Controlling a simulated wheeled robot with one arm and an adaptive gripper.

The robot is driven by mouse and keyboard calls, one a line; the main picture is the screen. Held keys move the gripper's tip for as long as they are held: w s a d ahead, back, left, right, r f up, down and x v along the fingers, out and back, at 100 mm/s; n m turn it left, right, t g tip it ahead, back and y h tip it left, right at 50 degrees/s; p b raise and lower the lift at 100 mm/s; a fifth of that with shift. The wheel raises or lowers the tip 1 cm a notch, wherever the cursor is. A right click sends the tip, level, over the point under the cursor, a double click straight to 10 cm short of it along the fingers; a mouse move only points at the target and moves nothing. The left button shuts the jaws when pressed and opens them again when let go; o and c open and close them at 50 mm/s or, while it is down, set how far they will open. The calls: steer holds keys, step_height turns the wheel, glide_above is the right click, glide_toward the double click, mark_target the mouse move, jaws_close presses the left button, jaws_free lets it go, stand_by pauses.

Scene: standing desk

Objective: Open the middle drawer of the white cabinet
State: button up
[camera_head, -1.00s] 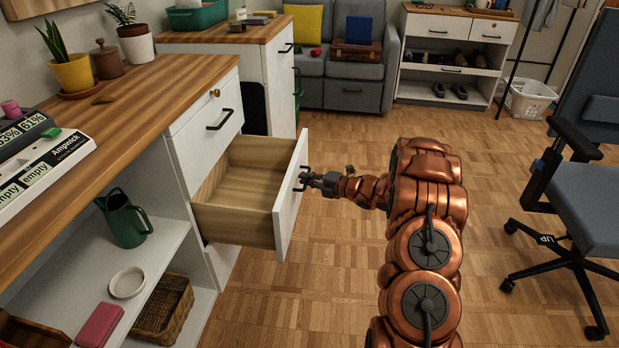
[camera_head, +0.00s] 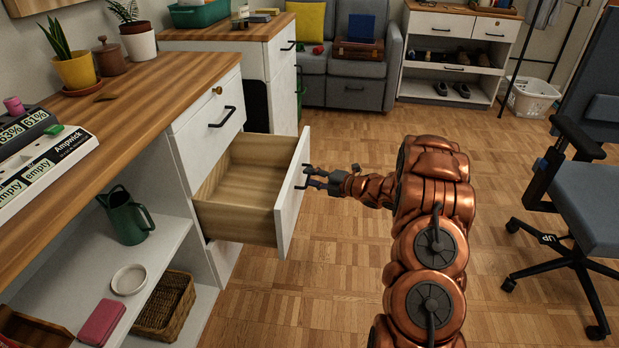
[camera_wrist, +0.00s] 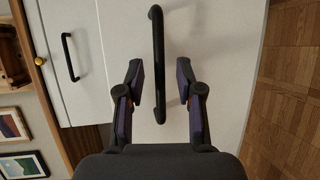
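The white cabinet (camera_head: 203,148) stands at the left under a wood top. Its middle drawer (camera_head: 292,200) is pulled well out, showing an empty wooden inside. The drawer's black handle (camera_head: 300,178) is on its white front; it also shows upright in the wrist view (camera_wrist: 158,50). My gripper (camera_head: 309,178) is just in front of the handle. In the wrist view my gripper (camera_wrist: 162,95) has its two fingers apart, one on each side of the handle's lower end, with visible gaps. It holds nothing.
The closed top drawer (camera_head: 212,125) has a black handle and a lock. Open shelves at the left hold a green watering can (camera_head: 126,216) and a wicker basket (camera_head: 166,305). An office chair (camera_head: 580,200) stands at the right. The floor between is clear.

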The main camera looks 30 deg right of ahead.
steer(key=v, duration=1)
steer(key=shift+s+d, duration=0.2)
steer(key=shift+s, duration=0.1)
steer(key=shift+r, duration=0.1)
